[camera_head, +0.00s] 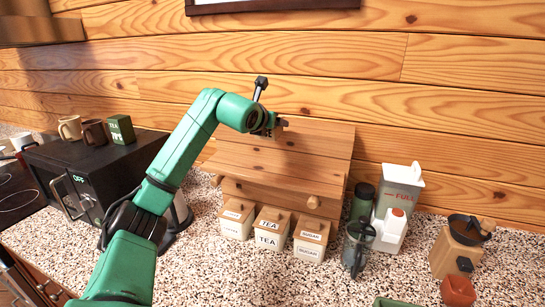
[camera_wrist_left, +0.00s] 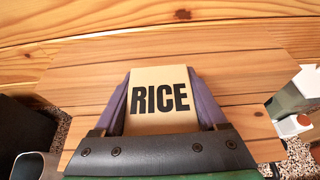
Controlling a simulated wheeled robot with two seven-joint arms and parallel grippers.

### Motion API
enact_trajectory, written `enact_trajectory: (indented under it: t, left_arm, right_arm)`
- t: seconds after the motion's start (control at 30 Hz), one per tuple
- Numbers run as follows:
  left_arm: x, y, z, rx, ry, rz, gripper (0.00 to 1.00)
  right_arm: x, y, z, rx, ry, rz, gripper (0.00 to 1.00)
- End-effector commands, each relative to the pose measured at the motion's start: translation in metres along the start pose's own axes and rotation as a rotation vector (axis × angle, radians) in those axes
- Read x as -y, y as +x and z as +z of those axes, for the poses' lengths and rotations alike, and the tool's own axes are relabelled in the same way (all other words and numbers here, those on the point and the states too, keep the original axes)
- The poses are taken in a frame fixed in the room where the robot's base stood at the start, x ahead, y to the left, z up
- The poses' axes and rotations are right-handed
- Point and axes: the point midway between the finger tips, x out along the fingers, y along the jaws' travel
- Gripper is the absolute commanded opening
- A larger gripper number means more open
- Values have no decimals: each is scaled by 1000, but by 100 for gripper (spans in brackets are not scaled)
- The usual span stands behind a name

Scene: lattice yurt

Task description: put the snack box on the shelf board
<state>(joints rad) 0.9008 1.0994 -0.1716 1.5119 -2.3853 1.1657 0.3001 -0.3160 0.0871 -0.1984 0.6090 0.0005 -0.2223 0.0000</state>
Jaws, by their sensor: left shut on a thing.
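My left gripper (camera_head: 273,126) is shut on a tan box with RICE in black letters (camera_wrist_left: 160,98). The box sits between the two purple-grey fingers in the left wrist view; in the head view it is mostly hidden by the gripper. The wooden shelf board (camera_head: 318,150) is on the counter against the log wall, and it also fills much of the left wrist view (camera_wrist_left: 80,85). The box is over the board; I cannot tell whether it touches. My right gripper is not in view.
Canisters (camera_head: 268,238) stand in front of the shelf. To its right are a dark bottle (camera_head: 361,203), a white FULL container (camera_head: 398,195) and a grinder (camera_head: 456,250). A black microwave (camera_head: 85,165) with mugs and a green box (camera_head: 122,129) is at left. The board's visible surface looks clear.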

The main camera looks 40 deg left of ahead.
Motion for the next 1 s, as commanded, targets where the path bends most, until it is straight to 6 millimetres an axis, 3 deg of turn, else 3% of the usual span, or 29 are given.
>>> enact_trajectory:
  t: [0.27, 0.67, 1.0]
  left_arm:
    - [0, 19, -48, -5, 2, 0, 10]
    - [0, 40, -96, -3, 1, 0, 10]
    - [0, 42, -102, 1, -1, -1, 10]
  right_arm:
    - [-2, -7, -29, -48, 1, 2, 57]
    - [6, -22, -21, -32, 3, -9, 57]
    - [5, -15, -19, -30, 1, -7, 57]
